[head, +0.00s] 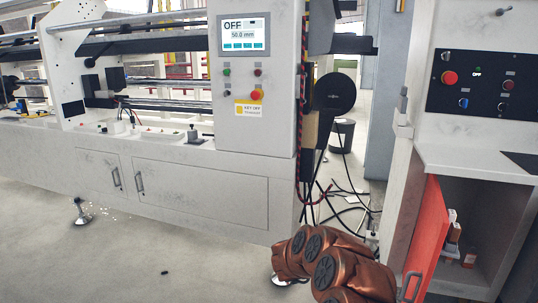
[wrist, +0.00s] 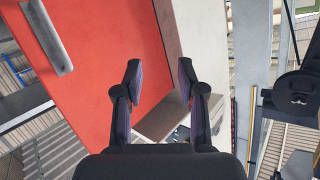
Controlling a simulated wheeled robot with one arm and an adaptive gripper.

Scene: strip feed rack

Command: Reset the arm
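My gripper (wrist: 159,70) shows in the wrist view with its two dark fingers spread apart and nothing between them. My copper-coloured arm (head: 335,268) is folded low at the bottom of the head view; the gripper itself cannot be made out there. In the wrist view a red door (wrist: 105,45) with a grey handle (wrist: 48,35) fills the upper left, behind the fingers. I cannot tell how far the fingertips are from it. In the head view the same red door (head: 430,235) stands open, just right of my arm.
The right cabinet (head: 480,160) has an open compartment with small boxes (head: 454,230) inside. The white machine (head: 200,200) stands at left, its screen (head: 243,35) reading OFF and 50.0 mm. Loose black cables (head: 345,190) lie in the gap between. The left floor (head: 130,260) is mostly clear.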

